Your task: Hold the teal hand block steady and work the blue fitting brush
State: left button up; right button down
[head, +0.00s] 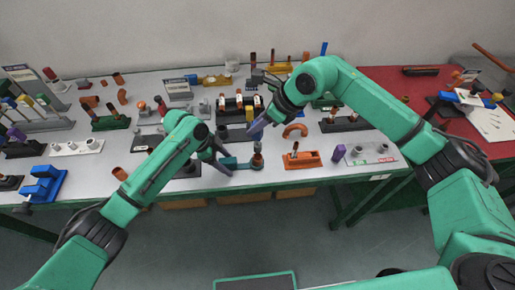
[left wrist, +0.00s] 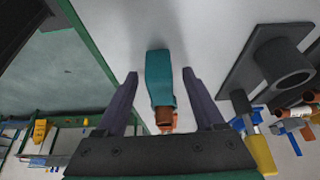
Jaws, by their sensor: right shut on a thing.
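The teal hand block (head: 236,164) lies on the bench in the head view, with a copper-coloured piece (head: 257,158) at its right end. My left gripper (head: 222,162) is at the block's left part. In the left wrist view the teal block (left wrist: 160,78) stands between the two purple fingers, with a gap on each side, so the left gripper (left wrist: 163,100) is open around it. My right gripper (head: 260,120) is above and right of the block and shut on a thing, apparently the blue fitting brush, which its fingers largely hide.
An orange block with a peg (head: 302,160) and a white plate with knobs (head: 370,160) stand to the right. A dark rack of cylinders (head: 238,107) stands behind. Several fittings crowd the left of the bench. The front bench edge is close.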

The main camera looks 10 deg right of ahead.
pick_arm(q)
jog(key=shift+r, duration=0.1)
jog(key=v, duration=1.1)
jog(key=shift+a+r, duration=0.2)
jog(key=shift+r, duration=0.15)
jog(key=shift+d, duration=0.1)
pick_arm(e)
jog(key=shift+d, duration=0.1)
